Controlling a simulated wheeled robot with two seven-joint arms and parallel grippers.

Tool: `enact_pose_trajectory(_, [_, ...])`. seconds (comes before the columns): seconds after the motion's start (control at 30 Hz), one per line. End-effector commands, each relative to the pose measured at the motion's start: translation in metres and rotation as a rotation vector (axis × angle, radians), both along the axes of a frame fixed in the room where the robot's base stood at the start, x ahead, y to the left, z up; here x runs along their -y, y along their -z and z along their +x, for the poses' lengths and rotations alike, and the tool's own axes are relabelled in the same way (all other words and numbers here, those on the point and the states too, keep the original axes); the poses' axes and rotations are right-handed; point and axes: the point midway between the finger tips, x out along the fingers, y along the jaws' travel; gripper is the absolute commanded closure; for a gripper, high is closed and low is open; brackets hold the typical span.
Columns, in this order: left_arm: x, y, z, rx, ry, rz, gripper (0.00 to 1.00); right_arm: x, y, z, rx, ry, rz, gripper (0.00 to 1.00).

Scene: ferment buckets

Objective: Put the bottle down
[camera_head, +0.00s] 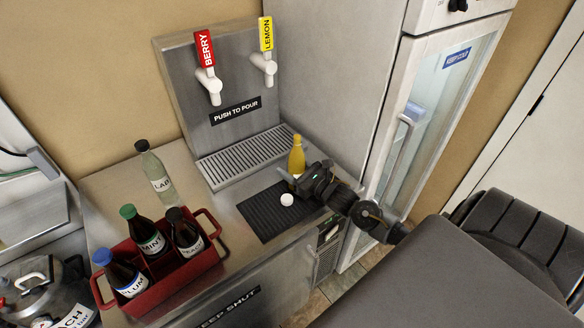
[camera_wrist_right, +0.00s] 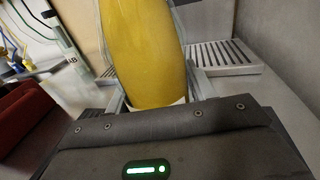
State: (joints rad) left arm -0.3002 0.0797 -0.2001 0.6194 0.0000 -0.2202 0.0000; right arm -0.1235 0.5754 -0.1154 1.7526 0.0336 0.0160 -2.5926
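A yellow bottle (camera_head: 297,156) is upright at the back right of the black ribbed mat (camera_head: 262,213). In the right wrist view the bottle (camera_wrist_right: 150,50) fills the middle, with a finger against each side. My right gripper (camera_head: 294,176) comes in from the right and is shut on the bottle's lower part. The bottle's base is hidden by the gripper, so I cannot tell whether it touches the mat. My left gripper is not in view.
A round white cap (camera_head: 287,199) lies on the mat. Behind stands the dispenser (camera_head: 235,90) with berry and lemon taps over a drip grate (camera_head: 240,155). A red crate (camera_head: 165,285) of dark bottles and a pale bottle (camera_head: 157,172) stand left. A glass-door fridge (camera_head: 425,110) is right.

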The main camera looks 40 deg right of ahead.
Motion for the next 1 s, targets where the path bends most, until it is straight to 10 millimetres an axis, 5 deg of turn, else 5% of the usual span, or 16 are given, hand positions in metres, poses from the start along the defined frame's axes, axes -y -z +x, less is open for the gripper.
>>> enact_pose_trajectory(0.13, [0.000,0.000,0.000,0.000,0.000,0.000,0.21,0.000,0.000,0.000,-0.001,0.000,0.000,0.26])
enact_pose_trajectory(0.5, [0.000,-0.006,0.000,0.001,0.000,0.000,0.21,0.000,-0.006,0.000,-0.001,0.001,0.000,0.25])
enact_pose_trajectory(1.0, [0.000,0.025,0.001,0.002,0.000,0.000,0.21,0.016,0.000,-0.093,-0.005,-0.002,-0.001,0.25])
